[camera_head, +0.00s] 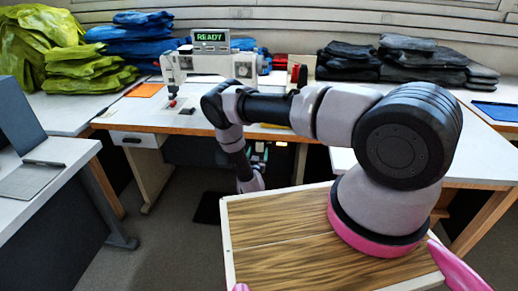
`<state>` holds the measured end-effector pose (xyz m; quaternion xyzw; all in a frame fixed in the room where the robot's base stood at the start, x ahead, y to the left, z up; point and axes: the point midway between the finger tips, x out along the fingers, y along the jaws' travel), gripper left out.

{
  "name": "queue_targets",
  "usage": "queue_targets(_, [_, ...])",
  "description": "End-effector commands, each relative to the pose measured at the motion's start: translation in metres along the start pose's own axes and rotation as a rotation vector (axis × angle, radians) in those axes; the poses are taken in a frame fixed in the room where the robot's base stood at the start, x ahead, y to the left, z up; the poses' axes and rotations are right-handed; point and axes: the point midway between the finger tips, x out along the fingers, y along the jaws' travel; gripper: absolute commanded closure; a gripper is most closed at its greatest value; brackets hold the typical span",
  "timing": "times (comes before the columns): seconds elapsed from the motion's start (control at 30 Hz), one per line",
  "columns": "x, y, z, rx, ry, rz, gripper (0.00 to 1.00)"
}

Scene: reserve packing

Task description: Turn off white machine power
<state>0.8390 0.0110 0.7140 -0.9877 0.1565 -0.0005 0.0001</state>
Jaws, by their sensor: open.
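The white machine (212,68) looks like a sewing machine and stands on the white table at centre left. A display on top of it reads "READY" in green. I cannot tell whether a power switch is there or whether my gripper touches anything.
Folded yellow-green (92,70), blue (143,37) and dark grey (408,58) fabrics lie along the back. An orange sheet (146,90) lies left of the machine. The wooden tabletop edge (180,128) overhangs my gripper.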

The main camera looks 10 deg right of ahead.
Motion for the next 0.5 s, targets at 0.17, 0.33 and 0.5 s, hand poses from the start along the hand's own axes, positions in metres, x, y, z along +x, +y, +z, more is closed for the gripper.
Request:
queue_targets(0.17, [0.025,0.001,0.0,0.003,0.0,0.002,0.2])
queue_targets(0.33, [0.035,0.0,0.0,0.001,-0.001,0.001,0.2])
queue_targets(0.5, [0.036,0.0,0.0,0.0,-0.001,0.0,0.2])
